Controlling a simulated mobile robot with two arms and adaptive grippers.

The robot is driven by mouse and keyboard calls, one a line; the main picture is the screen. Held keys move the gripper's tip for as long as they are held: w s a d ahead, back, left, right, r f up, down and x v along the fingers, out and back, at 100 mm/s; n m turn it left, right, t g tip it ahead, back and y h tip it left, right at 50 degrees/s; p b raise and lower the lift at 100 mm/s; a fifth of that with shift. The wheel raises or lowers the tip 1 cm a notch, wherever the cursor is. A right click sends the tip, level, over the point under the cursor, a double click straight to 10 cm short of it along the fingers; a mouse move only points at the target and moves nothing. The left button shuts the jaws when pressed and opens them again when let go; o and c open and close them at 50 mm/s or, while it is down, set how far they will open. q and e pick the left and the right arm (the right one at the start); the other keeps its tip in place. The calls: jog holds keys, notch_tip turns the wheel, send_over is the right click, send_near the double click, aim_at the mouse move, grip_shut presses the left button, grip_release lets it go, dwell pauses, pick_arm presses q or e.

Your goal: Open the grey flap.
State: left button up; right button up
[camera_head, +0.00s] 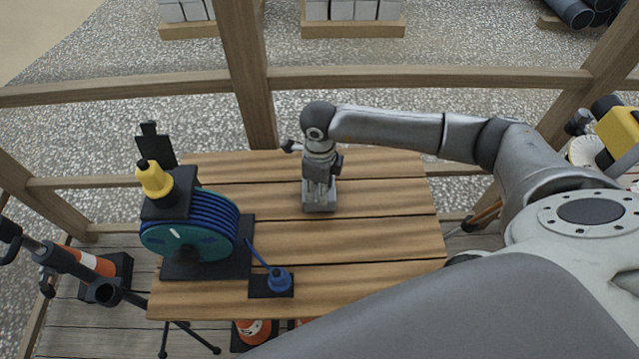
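A small grey object (320,208) sits on the wooden table (390,225) near its middle; it may be the grey flap, but its shape is mostly hidden. My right arm comes in from the right and bends down over it. My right gripper (318,188) points down directly at the grey object, touching it or just above it. The fingers are small and partly hidden by the wrist, so I cannot tell their opening. My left gripper is not in view.
A blue cable reel (190,232) on a dark stand, with a yellow-topped piece (154,178) above, fills the table's left side. A blue item (279,279) with a rod stands at the front on a dark base. Wooden rails (430,78) run behind. The table's right part is clear.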

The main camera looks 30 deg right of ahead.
grip_shut()
dwell(0.5)
